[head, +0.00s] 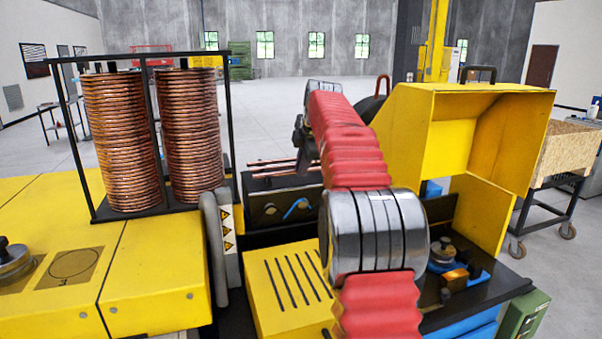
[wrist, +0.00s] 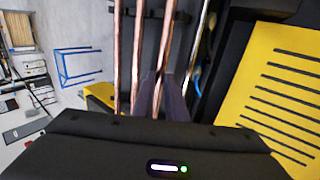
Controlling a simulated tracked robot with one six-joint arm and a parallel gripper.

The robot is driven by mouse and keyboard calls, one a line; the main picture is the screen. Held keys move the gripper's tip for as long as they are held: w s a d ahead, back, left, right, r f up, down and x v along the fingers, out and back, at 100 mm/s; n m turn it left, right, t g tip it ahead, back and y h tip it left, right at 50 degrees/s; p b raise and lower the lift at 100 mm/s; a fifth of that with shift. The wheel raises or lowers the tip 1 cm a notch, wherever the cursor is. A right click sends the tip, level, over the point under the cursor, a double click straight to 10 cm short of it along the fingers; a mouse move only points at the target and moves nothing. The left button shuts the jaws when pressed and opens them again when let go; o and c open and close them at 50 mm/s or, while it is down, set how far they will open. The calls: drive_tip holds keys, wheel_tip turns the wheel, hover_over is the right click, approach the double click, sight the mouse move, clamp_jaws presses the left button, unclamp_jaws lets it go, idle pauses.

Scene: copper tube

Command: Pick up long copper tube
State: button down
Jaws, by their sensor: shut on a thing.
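Several copper tubes (head: 268,162) lie side by side on a dark rack behind the yellow slotted cover in the head view. In the wrist view, long copper tubes (wrist: 137,45) run up the picture, with a more silvery one (wrist: 203,35) at the right. My gripper (wrist: 163,88) is shut on one copper tube (wrist: 167,30), which passes up from between the dark fingers. In the head view my red-sleeved arm reaches over to the tubes and hides their right ends. I cannot tell whether the held tube is clear of the rack.
Two copper coils (head: 120,140) stand in a black frame at the left. A yellow slotted cover (head: 290,285) is in front of the rack. A tall yellow housing (head: 415,150) rises at the right. A wooden box on a cart (head: 568,150) is further right. Open floor lies behind.

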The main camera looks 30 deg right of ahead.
idle(0.5)
drive_tip(key=shift+r, duration=1.7)
drive_tip(key=s+a, duration=0.2)
drive_tip(key=s, duration=0.6)
drive_tip(key=s+a, duration=0.2)
drive_tip(key=s, duration=0.7)
drive_tip(key=shift+s+a, duration=0.25)
